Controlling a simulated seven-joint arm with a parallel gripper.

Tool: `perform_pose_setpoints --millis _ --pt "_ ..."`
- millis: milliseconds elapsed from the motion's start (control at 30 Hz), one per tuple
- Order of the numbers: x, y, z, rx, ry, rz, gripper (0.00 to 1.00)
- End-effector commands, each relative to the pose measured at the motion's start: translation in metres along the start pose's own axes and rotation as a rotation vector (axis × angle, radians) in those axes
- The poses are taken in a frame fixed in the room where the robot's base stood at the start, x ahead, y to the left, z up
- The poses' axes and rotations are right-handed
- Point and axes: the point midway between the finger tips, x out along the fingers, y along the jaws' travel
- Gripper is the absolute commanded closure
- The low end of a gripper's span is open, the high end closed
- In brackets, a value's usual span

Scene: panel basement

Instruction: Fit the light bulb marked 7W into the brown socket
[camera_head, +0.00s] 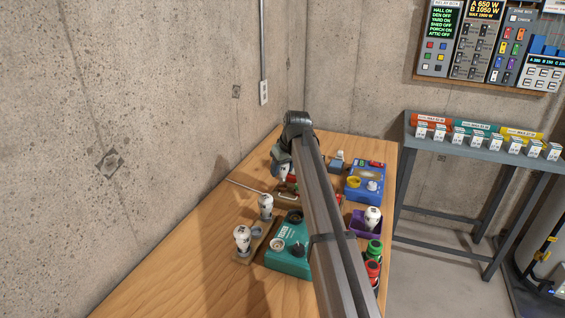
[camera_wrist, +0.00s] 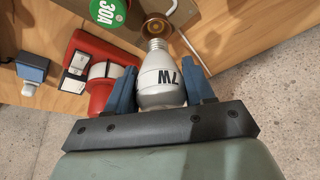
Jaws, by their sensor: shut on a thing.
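My gripper (camera_wrist: 162,92) is shut on the white bulb marked 7W (camera_wrist: 160,80), one blue finger on each side of its globe. The bulb's metal screw end points away from my palm, toward a round brown socket (camera_wrist: 157,28) in the wrist view. The screw end lies close to the socket's near rim; I cannot tell whether they touch. In the head view my gripper (camera_head: 282,158) is over the far left part of the workbench, and the held bulb (camera_head: 283,174) hangs under it. I cannot make out the brown socket there; my arm covers part of the bench.
Other white bulbs stand at left (camera_head: 266,204) and front left (camera_head: 242,238). A teal box (camera_head: 285,260), a blue box (camera_head: 355,193) and a purple tray (camera_head: 357,229) with a bulb share the workbench (camera_head: 170,278). A red thing (camera_wrist: 98,97) lies left of the held bulb.

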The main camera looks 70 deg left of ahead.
Motion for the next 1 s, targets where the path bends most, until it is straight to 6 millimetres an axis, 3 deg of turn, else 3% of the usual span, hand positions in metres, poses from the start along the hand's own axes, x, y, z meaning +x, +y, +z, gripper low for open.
perform_pose_setpoints --millis 300,1000 --pt "0.018 0.000 0.008 0.000 0.001 0.000 0.78" --pt "0.019 0.000 0.008 0.000 0.000 0.000 0.78"
